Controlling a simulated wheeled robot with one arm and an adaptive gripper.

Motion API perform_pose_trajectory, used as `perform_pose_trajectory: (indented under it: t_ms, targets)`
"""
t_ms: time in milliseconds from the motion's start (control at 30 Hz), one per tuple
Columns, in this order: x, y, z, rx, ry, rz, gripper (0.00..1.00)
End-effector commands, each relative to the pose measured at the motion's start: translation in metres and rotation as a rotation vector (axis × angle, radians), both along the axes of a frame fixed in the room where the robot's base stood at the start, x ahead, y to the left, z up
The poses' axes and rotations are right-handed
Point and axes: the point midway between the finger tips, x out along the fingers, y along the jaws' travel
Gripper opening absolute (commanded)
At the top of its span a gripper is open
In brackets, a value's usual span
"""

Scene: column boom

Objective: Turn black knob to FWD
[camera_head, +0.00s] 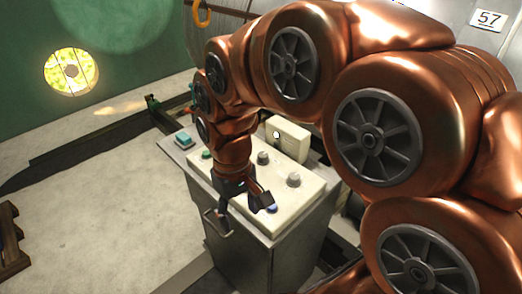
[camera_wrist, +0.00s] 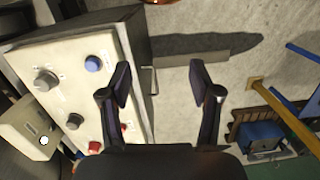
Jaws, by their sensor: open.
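A pale control panel (camera_head: 272,190) tops a grey console. Two dark grey round knobs stand on it: one farther back (camera_head: 263,157) and one nearer the right edge (camera_head: 293,179). In the wrist view, two such knobs show at the left, one above (camera_wrist: 46,80) and one below (camera_wrist: 74,121). The FWD marking is too small to read, and I cannot tell which is the black knob. My gripper (camera_head: 245,206) is open and empty over the panel's front edge. In the wrist view, my gripper (camera_wrist: 161,82) has both fingers apart, right of the knobs.
A blue button (camera_head: 271,208) sits near the panel's front corner, a green one (camera_head: 206,154) at its left. A red button (camera_wrist: 95,147) shows in the wrist view. A cream box (camera_head: 290,141) stands behind the panel. A handle (camera_head: 216,225) projects in front. Left floor is open.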

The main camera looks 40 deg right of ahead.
Motion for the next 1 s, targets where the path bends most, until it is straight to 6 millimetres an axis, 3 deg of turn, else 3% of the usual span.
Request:
perform_pose_trajectory:
  t_ms: [100,367,600,800,1000]
  targets:
    - [0.040,-0.016,0.005,0.014,-0.015,0.003,0.63]
    - [0.117,-0.063,0.006,0.033,-0.054,-0.005,0.63]
    - [0.176,-0.127,-0.007,0.035,-0.084,-0.044,0.63]
    - [0.209,-0.186,-0.023,0.022,-0.103,-0.090,0.63]
    - [0.222,-0.224,-0.036,0.008,-0.109,-0.120,0.63]
